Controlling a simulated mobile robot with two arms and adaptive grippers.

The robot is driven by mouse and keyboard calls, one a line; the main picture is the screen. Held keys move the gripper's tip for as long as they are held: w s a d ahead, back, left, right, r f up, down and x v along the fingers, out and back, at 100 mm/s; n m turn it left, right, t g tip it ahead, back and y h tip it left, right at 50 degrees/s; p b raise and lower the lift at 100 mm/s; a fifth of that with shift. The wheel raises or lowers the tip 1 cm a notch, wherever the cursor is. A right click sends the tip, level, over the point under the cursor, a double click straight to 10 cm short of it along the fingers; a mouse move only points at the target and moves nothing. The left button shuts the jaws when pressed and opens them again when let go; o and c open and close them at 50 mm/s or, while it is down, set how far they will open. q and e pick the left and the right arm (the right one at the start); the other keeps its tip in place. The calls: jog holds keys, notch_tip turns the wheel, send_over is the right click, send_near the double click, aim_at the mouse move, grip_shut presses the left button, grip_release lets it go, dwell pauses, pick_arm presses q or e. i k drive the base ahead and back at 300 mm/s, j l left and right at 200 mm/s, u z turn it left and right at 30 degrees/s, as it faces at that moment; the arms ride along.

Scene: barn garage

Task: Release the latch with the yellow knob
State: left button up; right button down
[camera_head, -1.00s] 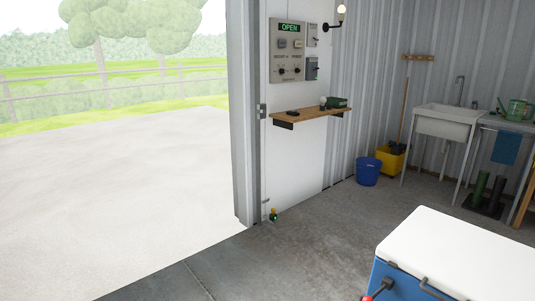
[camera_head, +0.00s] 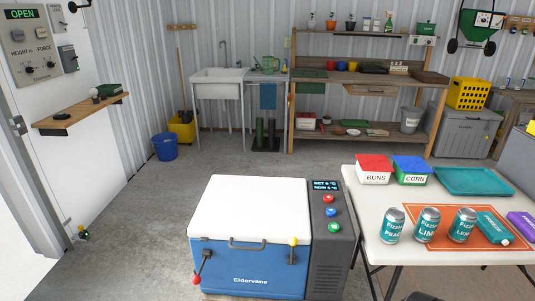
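A blue cooler (camera_head: 247,272) with a closed white lid (camera_head: 255,205) stands on the floor in front of me. The latch with the yellow knob (camera_head: 293,241) is on the right of its front face, near the lid's front edge; its knob is at the top. A second latch with a red knob (camera_head: 197,279) is on the left of the front face, its knob hanging low and out to the left. Neither of my grippers is in view.
A dark control panel (camera_head: 328,240) with a display and red, blue and green buttons adjoins the cooler's right side. A white folding table (camera_head: 365,218) with cans and tubs stands close on the right. The floor left of the cooler is clear.

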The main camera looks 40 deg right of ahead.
aim_at(293, 241)
jog(key=z, duration=1.6)
jog(key=i, duration=0.1)
